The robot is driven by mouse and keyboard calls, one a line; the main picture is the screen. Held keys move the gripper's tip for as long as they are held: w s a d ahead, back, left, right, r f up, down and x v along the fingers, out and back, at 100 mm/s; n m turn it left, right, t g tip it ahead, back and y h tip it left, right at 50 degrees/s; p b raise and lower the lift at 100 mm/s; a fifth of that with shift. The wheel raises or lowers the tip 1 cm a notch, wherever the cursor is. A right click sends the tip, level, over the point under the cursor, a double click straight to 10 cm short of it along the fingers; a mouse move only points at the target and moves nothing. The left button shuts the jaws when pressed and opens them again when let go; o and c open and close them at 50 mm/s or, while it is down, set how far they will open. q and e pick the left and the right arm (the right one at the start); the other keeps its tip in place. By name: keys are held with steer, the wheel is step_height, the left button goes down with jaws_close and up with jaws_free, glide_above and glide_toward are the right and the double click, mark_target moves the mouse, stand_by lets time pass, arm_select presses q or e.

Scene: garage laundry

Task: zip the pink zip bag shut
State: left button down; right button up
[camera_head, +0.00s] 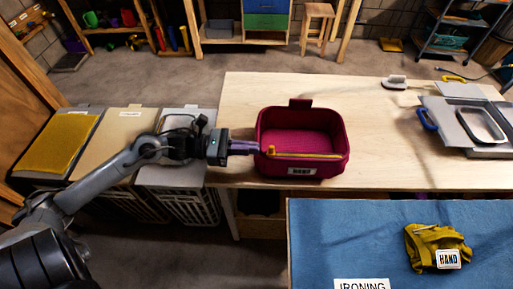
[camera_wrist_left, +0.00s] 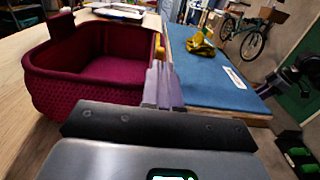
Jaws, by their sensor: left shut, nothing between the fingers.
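The pink zip bag (camera_head: 312,170) stands on the wooden table with its top open and its inside showing empty. A yellow zip line runs along its front rim, with a yellow zip pull (camera_head: 271,150) at the left end. My left gripper (camera_head: 256,148) comes in from the left, shut and empty, its fingertips close to the bag's left front corner beside the pull. Whether the fingertips touch the bag, I cannot tell. In the left wrist view the bag (camera_wrist_left: 60,95) is left of the shut fingers (camera_wrist_left: 157,72).
The wooden table (camera_head: 400,160) is clear around the bag's right side. A blue ironing board (camera_head: 350,240) lies in front, carrying a yellow cloth bundle (camera_head: 430,240) labelled HAND. Grey trays (camera_head: 460,120) lie at the right. Lidded hampers (camera_head: 120,140) stand left, beneath my left arm.

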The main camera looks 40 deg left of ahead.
mark_target(271, 152)
arm_select(q)
steer(key=shift+x, duration=1)
steer(key=shift+w+d+f+b, duration=0.1)
steer(key=shift+w+d+b, duration=0.15)
steer(key=shift+b, duration=0.1)
steer(key=b+x, duration=0.2)
steer(key=x, duration=0.1)
steer(key=shift+w+d, duration=0.1)
steer(key=shift+w+d+b, duration=0.35)
steer(key=shift+d, duration=0.05)
